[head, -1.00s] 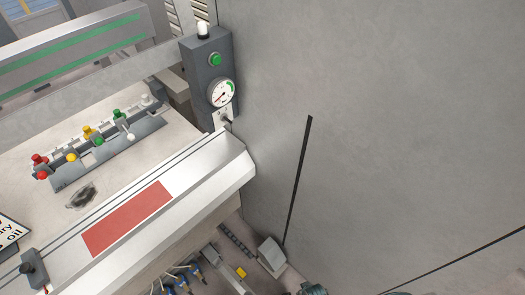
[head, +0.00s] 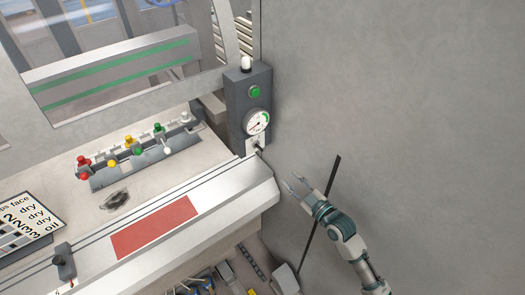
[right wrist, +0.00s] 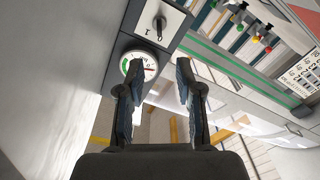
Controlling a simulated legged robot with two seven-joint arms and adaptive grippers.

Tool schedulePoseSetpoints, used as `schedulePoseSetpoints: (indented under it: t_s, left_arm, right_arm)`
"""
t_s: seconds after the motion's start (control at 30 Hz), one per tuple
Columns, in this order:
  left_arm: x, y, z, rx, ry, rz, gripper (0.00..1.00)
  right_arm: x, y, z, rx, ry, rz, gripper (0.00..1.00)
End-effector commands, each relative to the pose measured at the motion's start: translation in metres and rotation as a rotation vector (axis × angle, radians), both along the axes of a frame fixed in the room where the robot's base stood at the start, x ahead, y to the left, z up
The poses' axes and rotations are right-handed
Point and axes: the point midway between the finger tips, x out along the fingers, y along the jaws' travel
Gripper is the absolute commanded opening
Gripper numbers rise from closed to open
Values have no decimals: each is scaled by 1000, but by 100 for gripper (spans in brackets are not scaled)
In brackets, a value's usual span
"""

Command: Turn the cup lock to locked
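The lock (head: 257,150) is a small dark knob on a white plate at the foot of a dark grey control box. In the right wrist view, the lock (right wrist: 160,22) is at the top, with a "1" marked on its plate; its exact turn position is hard to read. My right gripper (head: 297,182) is to the right of and below the lock in the head view, apart from it. In the right wrist view, its two fingers (right wrist: 157,80) stand apart with nothing between them. My left gripper is not in view.
The control box (head: 236,100) carries a gauge (head: 257,121), a green button (head: 254,91) and a white lamp. A grey wall (head: 420,110) stands close on the right. Several coloured knobs line a rail (head: 150,158). A red pad (head: 154,227) lies on the machine bed.

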Motion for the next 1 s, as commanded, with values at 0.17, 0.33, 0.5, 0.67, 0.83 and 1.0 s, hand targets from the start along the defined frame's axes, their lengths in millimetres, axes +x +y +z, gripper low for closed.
schedulePoseSetpoints:
  t_s: [0.17, 0.33, 0.5, 0.67, 0.83, 1.0]
  left_arm:
    - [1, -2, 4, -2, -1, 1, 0]
    - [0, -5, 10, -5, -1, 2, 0]
    - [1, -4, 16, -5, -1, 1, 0]
    - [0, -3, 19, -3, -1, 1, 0]
    - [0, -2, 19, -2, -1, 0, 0]
    - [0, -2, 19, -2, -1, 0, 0]
  right_arm:
    - [16, 11, 6, 6, -16, 1, 35]
    - [46, 35, 7, 6, -14, 2, 35]
    - [79, 59, 6, 6, -13, 2, 35]
    - [108, 78, 5, 5, -12, 2, 35]
    - [130, 93, 4, 6, -12, 2, 35]
    - [140, 101, 3, 5, -12, 2, 35]
